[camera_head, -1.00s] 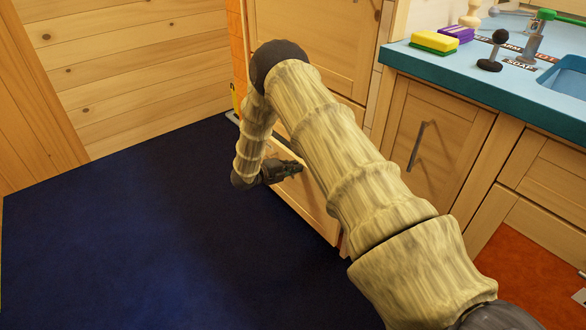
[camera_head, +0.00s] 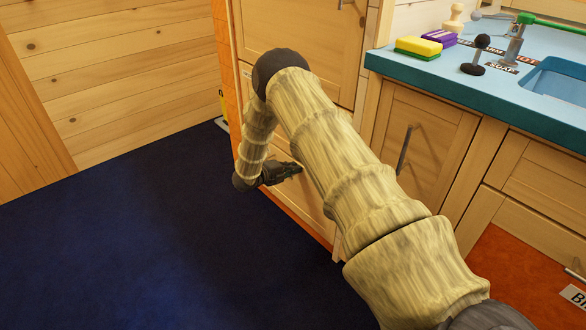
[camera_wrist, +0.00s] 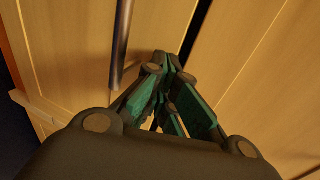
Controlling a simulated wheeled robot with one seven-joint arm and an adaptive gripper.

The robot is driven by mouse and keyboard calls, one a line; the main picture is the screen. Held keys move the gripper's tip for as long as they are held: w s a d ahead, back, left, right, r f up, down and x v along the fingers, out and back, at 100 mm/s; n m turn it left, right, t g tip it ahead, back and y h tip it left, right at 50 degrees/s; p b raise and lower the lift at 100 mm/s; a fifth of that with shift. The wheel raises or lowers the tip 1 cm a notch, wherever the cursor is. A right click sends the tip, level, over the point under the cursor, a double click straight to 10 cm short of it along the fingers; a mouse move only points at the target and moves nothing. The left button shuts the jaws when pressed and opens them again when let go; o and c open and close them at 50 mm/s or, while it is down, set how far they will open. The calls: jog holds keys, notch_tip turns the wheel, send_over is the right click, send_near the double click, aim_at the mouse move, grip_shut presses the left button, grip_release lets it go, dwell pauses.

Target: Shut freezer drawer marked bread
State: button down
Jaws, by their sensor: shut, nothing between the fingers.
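The pale wooden lower front (camera_head: 310,205) of the tall cabinet is in the middle of the head view, partly hidden by my arm. It looks nearly level with the cabinet face; I cannot tell whether it is fully in. No bread marking is readable. My gripper (camera_head: 297,169) is shut and empty, its tips at or very near this front. In the wrist view my gripper (camera_wrist: 168,62) points at wooden fronts, with a bar handle (camera_wrist: 122,45) just left of it and a dark gap (camera_wrist: 196,30) beyond the fingertips. Contact cannot be told.
A blue counter (camera_head: 430,80) with sponges (camera_head: 418,48) and a sink (camera_head: 560,85) is at the right, above a cupboard door (camera_head: 425,145) with a handle. The dark blue floor (camera_head: 130,240) at the left is clear up to the wooden wall (camera_head: 110,70).

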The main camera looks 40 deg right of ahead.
jog(key=w+f+p+v, duration=0.1)
jog(key=p+v, duration=0.2)
jog(key=v, duration=1)
jog(key=shift+s+a, duration=0.4)
jog(key=shift+s, duration=0.1)
jog(key=s+a+f+n+t+y, duration=0.3)
jog(key=s+a+f+n+y, duration=0.15)
jog(key=s+f+n, duration=0.45)
jog(key=s+a+f+n+t+y, duration=0.35)
jog(key=s+a+f+n, duration=0.35)
jog(key=n, duration=0.5)
jog(key=s+a+n+g+y, duration=0.35)
jog(key=s+n, duration=0.25)
jog(key=s, duration=0.9)
jog(key=s+a+n+g+y, duration=0.35)
jog(key=s+n, duration=0.35)
jog(key=s, duration=0.8)
jog(key=s+r+p, duration=0.1)
jog(key=r+p, duration=1.4)
jog(key=s+a+r+p, duration=0.1)
jog(key=s+r+p, duration=0.1)
jog(key=r+p, duration=1.2)
jog(key=shift+s+a+r+n+p, duration=0.3)
jog(key=shift+r+n+p, duration=0.1)
jog(key=shift+r, duration=0.35)
